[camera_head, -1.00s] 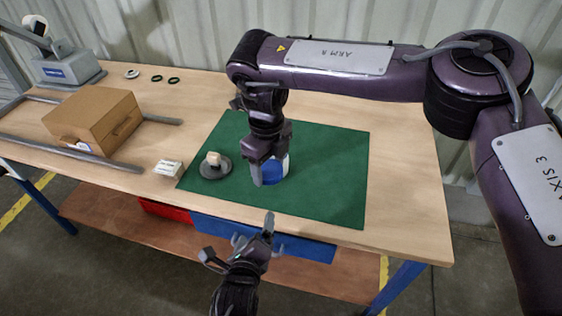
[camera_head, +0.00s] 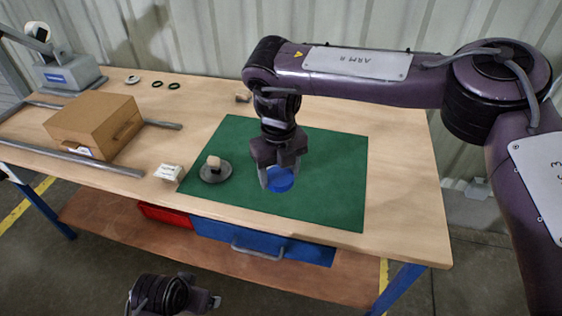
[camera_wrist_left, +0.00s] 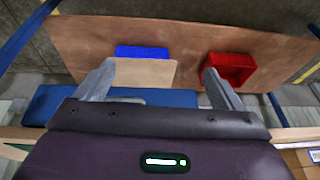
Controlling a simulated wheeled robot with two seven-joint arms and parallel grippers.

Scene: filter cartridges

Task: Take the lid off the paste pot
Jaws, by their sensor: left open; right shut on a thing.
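The paste pot (camera_head: 280,181) is on the green mat (camera_head: 335,185) and shows as a blue round shape, partly hidden by my right gripper. I cannot tell whether the blue is its lid or the pot itself. My right gripper (camera_head: 279,180) points down and is shut on it. A dark grey disc with a pale knob (camera_head: 214,161), lid-like in shape, lies on the mat to the left of the pot, apart from it. My left gripper (camera_head: 212,301) is low in front of the bench; in the left wrist view its fingers (camera_wrist_left: 157,78) are open and empty.
A cardboard box (camera_head: 92,126) stands between grey rails on the bench's left. A small white block (camera_head: 171,172) sits by the mat's left edge. A blue drawer (camera_head: 215,229) and a red bin (camera_head: 165,213) are below. The mat's right side is clear.

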